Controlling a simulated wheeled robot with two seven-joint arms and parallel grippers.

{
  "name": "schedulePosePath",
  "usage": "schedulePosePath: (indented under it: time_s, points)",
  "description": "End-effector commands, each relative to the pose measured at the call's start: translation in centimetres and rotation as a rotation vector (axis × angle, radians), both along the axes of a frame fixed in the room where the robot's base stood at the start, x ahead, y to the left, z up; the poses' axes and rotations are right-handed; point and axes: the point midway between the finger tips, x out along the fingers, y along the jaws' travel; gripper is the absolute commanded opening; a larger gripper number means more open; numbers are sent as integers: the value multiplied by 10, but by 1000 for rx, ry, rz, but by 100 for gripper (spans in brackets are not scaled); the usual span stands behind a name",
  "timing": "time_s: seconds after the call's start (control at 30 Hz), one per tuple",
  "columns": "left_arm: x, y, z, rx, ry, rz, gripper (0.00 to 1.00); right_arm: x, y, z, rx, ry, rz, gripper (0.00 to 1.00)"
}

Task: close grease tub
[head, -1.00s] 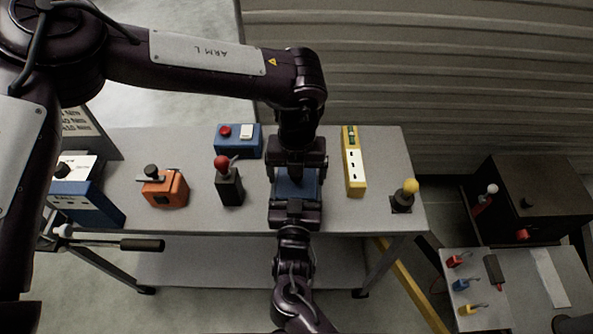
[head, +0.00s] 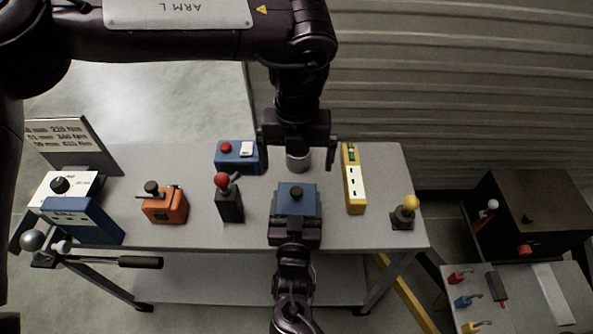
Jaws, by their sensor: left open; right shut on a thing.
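The grease tub appears to be the blue square box (head: 283,207) at the table's front middle. A blue square lid with a dark knob (head: 296,194) covers its top; from above I cannot tell whether it is fully seated. My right gripper (head: 295,222) comes from the front and is shut on the tub's near side; its fingertips are partly hidden. My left gripper (head: 297,150) is open behind the tub, apart from the lid. A grey round thing (head: 298,160) shows below and between its fingers.
On the grey table (head: 380,190), a red-knobbed lever (head: 229,205) and an orange box (head: 165,206) stand left of the tub. A blue switch box (head: 237,156) is behind left. A yellow strip (head: 354,180) and yellow-knobbed lever (head: 404,214) stand right.

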Motion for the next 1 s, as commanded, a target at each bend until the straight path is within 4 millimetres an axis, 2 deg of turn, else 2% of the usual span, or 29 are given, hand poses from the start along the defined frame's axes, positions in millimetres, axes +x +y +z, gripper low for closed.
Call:
schedulePosePath:
  time_s: [0.1,0.4,0.43,0.57,0.83,1.0]
  points:
    - [0,0,8,0,-1,1,100,0,0,0,0,0,0,36]
    - [0,0,10,0,0,0,100,0,0,0,0,0,0,36]
    - [0,0,10,0,0,0,100,0,0,0,0,0,0,81]
    - [0,0,10,0,0,0,100,0,0,0,0,0,0,98]
    - [0,0,9,0,0,0,100,-2,0,0,0,0,0,100]
    - [0,0,5,0,0,0,100,-22,1,-2,-1,2,0,100]
